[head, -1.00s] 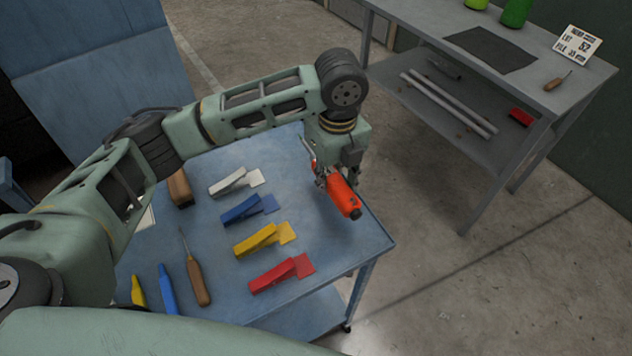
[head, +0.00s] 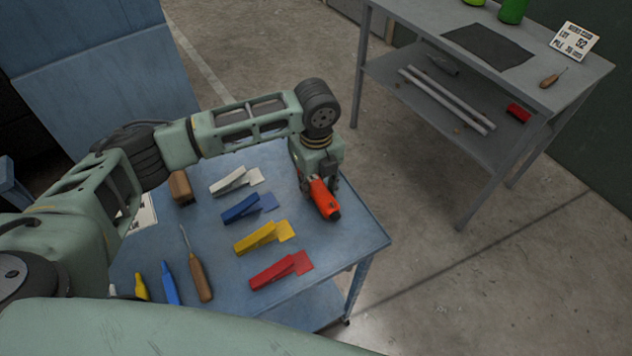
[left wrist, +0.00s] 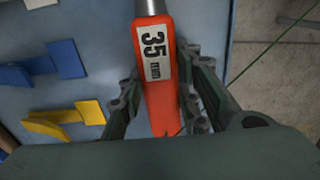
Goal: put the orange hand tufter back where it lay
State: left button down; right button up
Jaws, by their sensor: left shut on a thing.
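The orange hand tufter (head: 323,197) is in my left gripper (head: 319,184) at the right part of the blue table (head: 345,242). In the left wrist view the tufter (left wrist: 160,85) shows a white "35 mm" label and a metal shaft, and my left gripper's fingers (left wrist: 160,105) sit on both sides of its body. The tufter is low at the table top; I cannot tell whether it touches it. My right gripper is not in view.
White (head: 236,181), blue (head: 248,208), yellow (head: 264,236) and red (head: 281,270) clips lie in a column left of the tufter. A wooden-handled tool (head: 200,277), blue marker (head: 169,284) and brown block (head: 181,187) lie further left. A grey bench (head: 590,75) stands behind.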

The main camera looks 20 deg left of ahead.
aim_at(316, 182)
pick_arm(q)
jog(key=c, duration=1.3)
grip_release()
jog(key=shift+f, duration=0.1)
jog(key=shift+c, duration=0.2)
jog(key=shift+o, duration=0.3)
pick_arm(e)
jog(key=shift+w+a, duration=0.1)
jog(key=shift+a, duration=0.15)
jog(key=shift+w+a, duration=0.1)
pick_arm(q)
notch_tip(316, 182, up, 12)
jog(key=b, duration=0.2)
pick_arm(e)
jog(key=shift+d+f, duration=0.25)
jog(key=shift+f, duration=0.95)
